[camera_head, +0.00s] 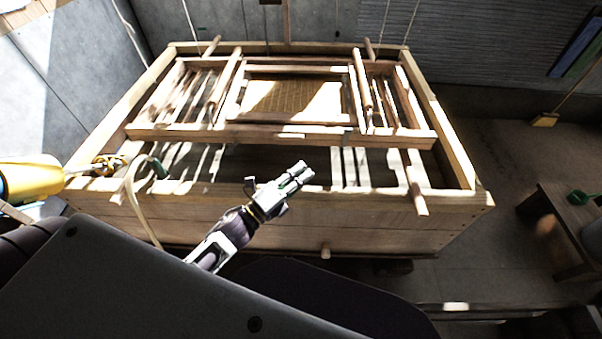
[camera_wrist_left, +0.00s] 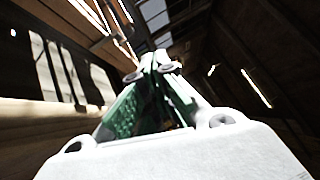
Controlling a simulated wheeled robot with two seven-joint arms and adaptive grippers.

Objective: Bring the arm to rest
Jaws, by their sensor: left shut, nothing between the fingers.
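My left gripper (camera_head: 296,176) shows in the middle of the head view, in front of the near wall of a wooden vat. It is shut, with nothing between its fingers. The left wrist view shows its green-lined fingers (camera_wrist_left: 152,70) closed together at the tips. A framed mould (camera_head: 290,97) hangs or rests across the top of the vat, beyond the gripper and apart from it. My right gripper does not show.
The wooden vat (camera_head: 290,215) fills the middle, with slats and rods across its top. A yellow cylinder (camera_head: 30,178) is at the left edge. A table (camera_head: 560,215) with a green object (camera_head: 580,197) stands at the right. A broom (camera_head: 546,119) leans at the back right.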

